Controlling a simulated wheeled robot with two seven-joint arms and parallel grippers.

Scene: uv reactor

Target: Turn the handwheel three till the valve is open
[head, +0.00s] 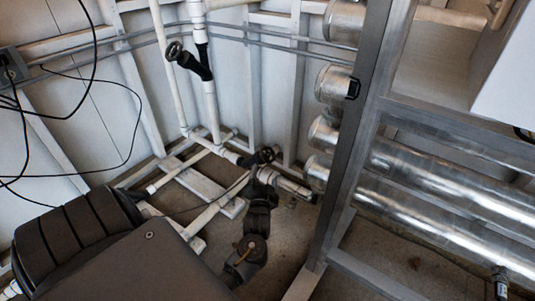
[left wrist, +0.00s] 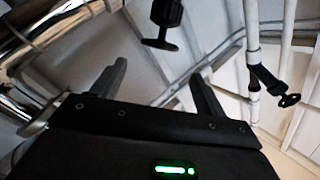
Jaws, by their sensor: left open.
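In the left wrist view a black handwheel (left wrist: 160,44) on a dark stem stands ahead of my left gripper (left wrist: 158,70), seen almost edge-on. The gripper's two dark fingers are spread and empty, with the wheel appearing above the gap and apart from them. In the head view a small black handwheel (head: 266,155) sits at the low pipe junction. Another black handwheel (head: 174,50) is on a valve of the upright white pipe; it also shows in the left wrist view (left wrist: 290,100). No number on any wheel is readable. I cannot make out gripper fingers in the head view.
A grey metal post (head: 350,130) stands right of the valves, with shiny silver pipes (head: 440,180) behind it. Black cables (head: 135,110) hang at the left. Thin white pipes run low along the wall. Bare floor (head: 285,225) shows right of the low black fittings.

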